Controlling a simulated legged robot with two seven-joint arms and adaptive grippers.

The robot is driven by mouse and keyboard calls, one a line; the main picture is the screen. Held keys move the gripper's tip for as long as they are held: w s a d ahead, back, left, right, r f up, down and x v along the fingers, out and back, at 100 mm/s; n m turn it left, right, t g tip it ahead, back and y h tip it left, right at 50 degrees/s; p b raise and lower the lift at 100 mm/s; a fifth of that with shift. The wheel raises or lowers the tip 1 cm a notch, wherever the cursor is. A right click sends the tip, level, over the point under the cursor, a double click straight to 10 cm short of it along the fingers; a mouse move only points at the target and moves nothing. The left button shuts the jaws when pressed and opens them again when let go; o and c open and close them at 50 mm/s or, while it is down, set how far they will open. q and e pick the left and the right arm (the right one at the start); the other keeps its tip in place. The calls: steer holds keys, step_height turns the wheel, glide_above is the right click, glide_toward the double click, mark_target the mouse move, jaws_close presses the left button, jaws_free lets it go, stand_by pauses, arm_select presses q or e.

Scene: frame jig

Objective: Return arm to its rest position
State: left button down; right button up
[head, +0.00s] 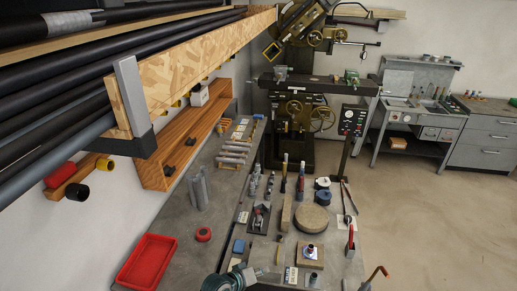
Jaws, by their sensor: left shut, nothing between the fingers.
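My left gripper (258,271) shows at the bottom edge of the head view, low over the near end of the grey workbench (215,240). It is shut and nothing shows between its fingers. Most of my left arm is cut off by the bottom edge; only a rounded dark part shows beside the gripper. A wooden block with a round metal piece (310,252) lies on the bench to the right of the gripper. My right gripper is not in view.
A red tray (147,262) lies at the bench's left. A round brown disc (311,219) and several hand tools crowd the bench's right half. A rack of dark pipes (60,90) overhangs the upper left. A milling machine (297,110) stands behind. Floor at right is clear.

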arm_select(q)
steer(key=s+a+f+m+g+y, duration=0.1)
steer(key=s+a+f+y, duration=0.25)
steer(key=s+a, duration=0.55)
steer(key=s+a+f+m+g+y, duration=0.15)
steer(key=s+a+f, duration=0.25)
steer(key=s+a, duration=0.55)
steer(key=s+a+f+m+g+y, duration=0.15)
steer(key=s+a+f+y, duration=0.3)
steer(key=s, duration=0.85)
step_height(320, 180, down, 30)
steer(key=s+f+g+b, duration=0.1)
steer(key=s+g+b, duration=0.1)
steer(key=b, duration=0.1)
steer(key=s+a+f, duration=0.1)
steer(key=s+f, duration=0.7)
steer(key=s+a+f+b, duration=0.1)
steer(key=s+a+f, duration=0.1)
steer(key=s+f, duration=0.5)
steer(key=shift+s+a+f+g+b, duration=0.3)
steer(key=shift+s+f+g, duration=0.1)
steer(key=shift+s, duration=0.55)
steer(key=shift+h, duration=0.25)
